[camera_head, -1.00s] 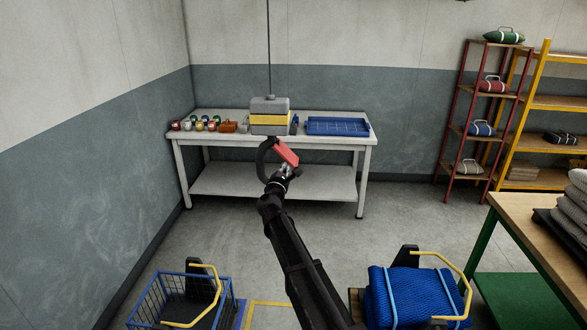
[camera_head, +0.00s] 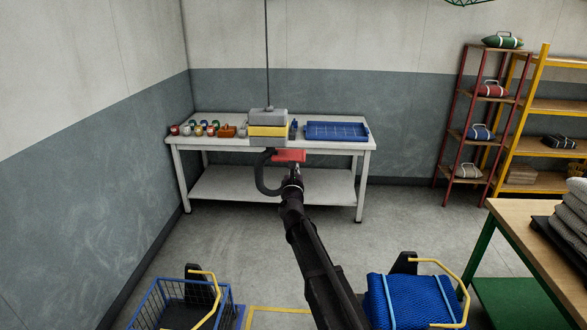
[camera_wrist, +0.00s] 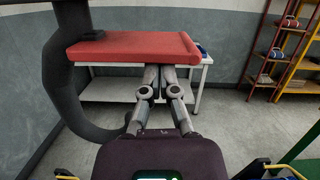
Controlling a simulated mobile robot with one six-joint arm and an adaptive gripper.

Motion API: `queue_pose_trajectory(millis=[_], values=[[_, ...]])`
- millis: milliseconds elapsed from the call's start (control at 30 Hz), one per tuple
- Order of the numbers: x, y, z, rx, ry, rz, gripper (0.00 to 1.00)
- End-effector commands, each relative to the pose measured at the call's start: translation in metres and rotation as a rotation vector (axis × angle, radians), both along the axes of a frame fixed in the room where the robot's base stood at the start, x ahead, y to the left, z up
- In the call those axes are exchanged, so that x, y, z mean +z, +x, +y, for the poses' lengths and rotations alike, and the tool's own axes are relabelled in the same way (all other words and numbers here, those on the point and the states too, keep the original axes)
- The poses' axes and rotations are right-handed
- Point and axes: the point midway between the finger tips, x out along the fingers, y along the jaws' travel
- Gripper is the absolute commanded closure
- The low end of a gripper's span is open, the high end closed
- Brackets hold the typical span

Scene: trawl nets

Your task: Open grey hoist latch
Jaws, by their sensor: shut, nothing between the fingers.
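The hoist block (camera_head: 267,117), grey on top with a yellow band, hangs on a thin cable in front of the back table. A dark hook (camera_head: 262,175) hangs below it, and its curve fills the left of the wrist view (camera_wrist: 60,75). A red latch bar (camera_head: 289,155) lies about level across the hook's upper opening; it shows large in the wrist view (camera_wrist: 130,46). My gripper (camera_wrist: 160,72) is shut and empty, its fingertips right under the latch's right half. They look touching or very close; the latch hides the contact. No grey latch shows.
The back table (camera_head: 345,147) carries small coloured items and a blue tray (camera_head: 338,131). A blue wire basket (camera_head: 170,300) and a blue netting bundle (camera_head: 415,300) stand low in front. Shelves (camera_head: 545,145) are at right. Floor around the hook is clear.

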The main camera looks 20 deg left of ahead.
Motion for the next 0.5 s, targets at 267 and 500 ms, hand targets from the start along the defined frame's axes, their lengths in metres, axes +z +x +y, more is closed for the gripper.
queue_pose_trajectory(millis=[267, 500], values=[[0.02, 0.0, -0.001, 0.002, -0.032, -0.009, 1.0], [0.028, 0.0, -0.001, 0.002, -0.03, -0.009, 1.0]])
